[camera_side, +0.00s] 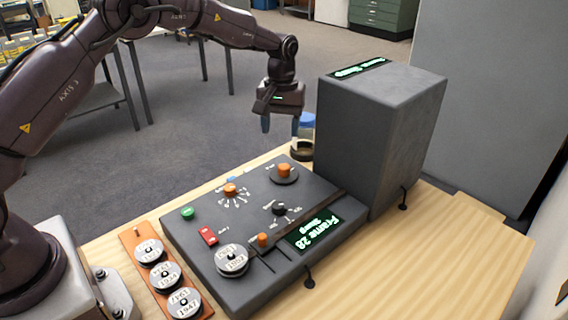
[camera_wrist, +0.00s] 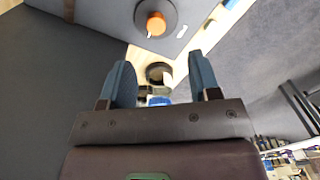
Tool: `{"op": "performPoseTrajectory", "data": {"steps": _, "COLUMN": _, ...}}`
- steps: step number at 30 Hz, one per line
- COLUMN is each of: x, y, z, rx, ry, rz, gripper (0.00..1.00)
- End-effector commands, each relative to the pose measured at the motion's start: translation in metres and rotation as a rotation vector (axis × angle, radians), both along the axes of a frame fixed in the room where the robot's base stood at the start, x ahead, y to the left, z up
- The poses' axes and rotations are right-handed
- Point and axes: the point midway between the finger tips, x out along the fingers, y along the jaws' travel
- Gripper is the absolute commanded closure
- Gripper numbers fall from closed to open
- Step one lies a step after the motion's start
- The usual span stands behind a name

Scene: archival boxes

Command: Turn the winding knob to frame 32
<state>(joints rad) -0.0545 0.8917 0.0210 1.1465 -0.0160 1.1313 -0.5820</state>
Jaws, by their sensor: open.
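An orange knob on a round dark disc (camera_side: 284,170) stands at the far end of the dark control panel; it looks like the winding knob, though its label is too small to read. It also shows at the top of the wrist view (camera_wrist: 156,23). The panel's green-lit display (camera_side: 313,232) reads "Frame 28", with a smaller line under it. My gripper (camera_side: 280,126) is open and empty, its blue fingers pointing down above and beyond the knob, apart from it. In the wrist view the fingers (camera_wrist: 160,68) are spread, with the knob ahead of them.
A tall grey box (camera_side: 375,130) stands right of the knob. A second orange knob (camera_side: 230,190), black knob (camera_side: 279,208), green button (camera_side: 188,213), red switch (camera_side: 208,236) and labelled reel (camera_side: 231,260) share the panel. Several reels lie on an orange tray (camera_side: 133,246). Dark and blue round items (camera_side: 303,148) stand beyond.

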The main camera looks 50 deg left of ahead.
Motion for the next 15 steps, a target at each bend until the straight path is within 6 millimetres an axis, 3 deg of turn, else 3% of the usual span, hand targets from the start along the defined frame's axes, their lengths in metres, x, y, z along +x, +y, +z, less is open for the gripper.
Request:
{"op": "performPoseTrajectory", "data": {"steps": 2, "x": 0.013, "y": 0.001, "z": 0.018, "rx": 0.002, "ry": -0.041, "rz": 0.06, "gripper": 0.44}}
{"op": "performPoseTrajectory", "data": {"steps": 7, "x": 0.01, "y": 0.0, "z": 0.013, "rx": 0.002, "ry": -0.025, "rz": 0.132, "gripper": 0.44}}
{"op": "performPoseTrajectory", "data": {"steps": 15, "x": 0.009, "y": 0.0, "z": -0.032, "rx": 0.001, "ry": -0.022, "rz": 0.13, "gripper": 0.44}}
